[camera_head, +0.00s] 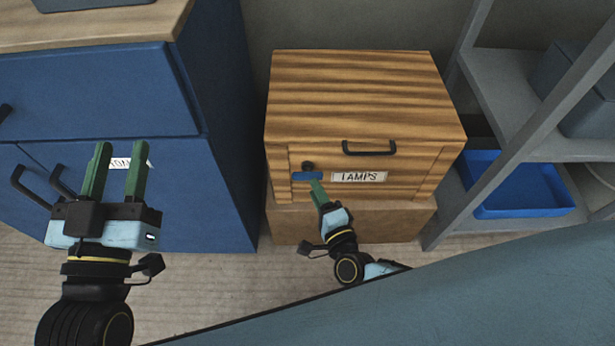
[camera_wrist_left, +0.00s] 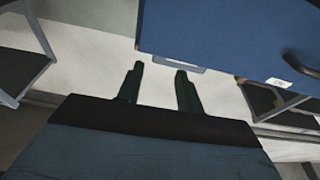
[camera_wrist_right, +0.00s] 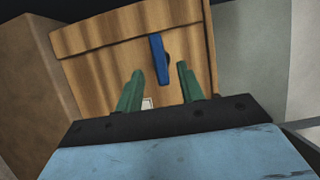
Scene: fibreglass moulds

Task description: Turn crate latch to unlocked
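The wooden crate (camera_head: 360,95) with a striped grain and a LAMPS label (camera_head: 358,177) stands in the middle of the head view. The latch also shows in the right wrist view (camera_wrist_right: 160,60), ahead of the fingers. My right gripper (camera_head: 318,188) is at the crate's front by the latch. In the right wrist view its green fingers (camera_wrist_right: 157,88) are apart with nothing seen between them; whether they touch the latch I cannot tell. My left gripper (camera_head: 119,163) is open and empty before the blue cabinet.
The blue cabinet (camera_head: 90,95) with black handles stands left of the crate. A grey shelf unit (camera_head: 520,110) with a blue bin (camera_head: 520,205) is at the right. The crate rests on a plain brown box (camera_head: 345,222). A large blue-grey surface crosses the lower right.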

